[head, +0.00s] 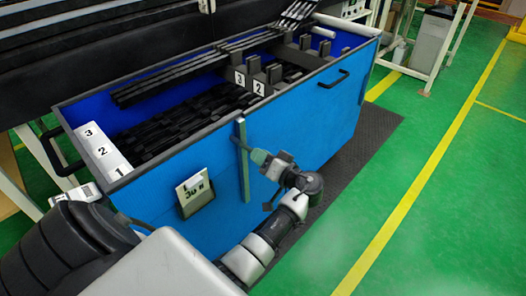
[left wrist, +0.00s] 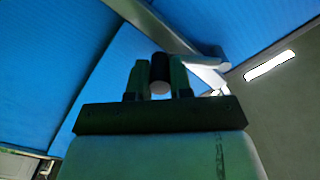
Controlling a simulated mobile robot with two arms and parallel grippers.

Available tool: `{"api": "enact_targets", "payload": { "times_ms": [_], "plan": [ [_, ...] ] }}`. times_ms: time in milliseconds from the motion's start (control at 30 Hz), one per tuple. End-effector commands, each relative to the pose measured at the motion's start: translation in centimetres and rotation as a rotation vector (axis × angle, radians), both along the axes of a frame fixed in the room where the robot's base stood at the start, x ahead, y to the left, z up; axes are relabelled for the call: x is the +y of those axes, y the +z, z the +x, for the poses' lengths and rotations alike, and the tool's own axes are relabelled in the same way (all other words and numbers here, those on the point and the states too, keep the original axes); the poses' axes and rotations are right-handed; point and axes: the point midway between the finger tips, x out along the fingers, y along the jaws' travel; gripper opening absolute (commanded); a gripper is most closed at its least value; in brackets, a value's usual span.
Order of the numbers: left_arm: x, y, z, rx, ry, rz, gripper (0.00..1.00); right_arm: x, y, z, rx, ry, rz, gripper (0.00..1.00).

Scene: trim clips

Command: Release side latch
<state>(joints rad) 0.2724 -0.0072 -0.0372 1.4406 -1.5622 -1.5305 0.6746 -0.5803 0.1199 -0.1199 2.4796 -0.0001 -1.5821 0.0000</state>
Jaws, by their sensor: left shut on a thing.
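The blue bin (head: 300,130) has a grey metal upright strip (head: 243,165) on its front side, where the side latch sits. My left gripper (head: 264,158) reaches the strip from the right, and its fingertips are at the strip's edge. In the left wrist view its two greenish fingers (left wrist: 159,80) are closed on a short dark cylinder with a pale round end, the latch handle (left wrist: 159,68). The metal strip (left wrist: 150,22) and a grey lever-like piece (left wrist: 208,51) show behind it. My right gripper is not in view.
The bin holds black trim strips (head: 190,120) and white number cards (head: 103,152). A tag plate (head: 195,192) hangs on its front, left of the strip. A dark mat (head: 375,135) and open green floor (head: 440,190) lie to the right.

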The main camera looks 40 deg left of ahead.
Motion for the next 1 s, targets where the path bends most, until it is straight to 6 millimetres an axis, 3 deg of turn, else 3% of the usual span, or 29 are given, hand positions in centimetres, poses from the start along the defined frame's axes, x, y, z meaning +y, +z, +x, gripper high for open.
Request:
{"api": "enact_targets", "payload": {
  "times_ms": [533, 567, 700, 1000],
  "plan": [
    [0.05, -0.20, -0.21, 0.028, 0.002, 0.001, 0.00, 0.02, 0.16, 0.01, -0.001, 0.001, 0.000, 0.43],
    [0.05, -0.20, -0.21, 0.028, 0.002, 0.001, 0.24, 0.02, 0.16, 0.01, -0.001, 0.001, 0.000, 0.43],
    [0.05, -0.18, -0.20, 0.027, 0.002, 0.001, 0.45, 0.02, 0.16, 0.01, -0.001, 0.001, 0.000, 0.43],
    [-0.09, -0.14, -0.17, 0.025, 0.001, 0.001, 0.46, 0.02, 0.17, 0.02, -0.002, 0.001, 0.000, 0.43]
  ]
}}
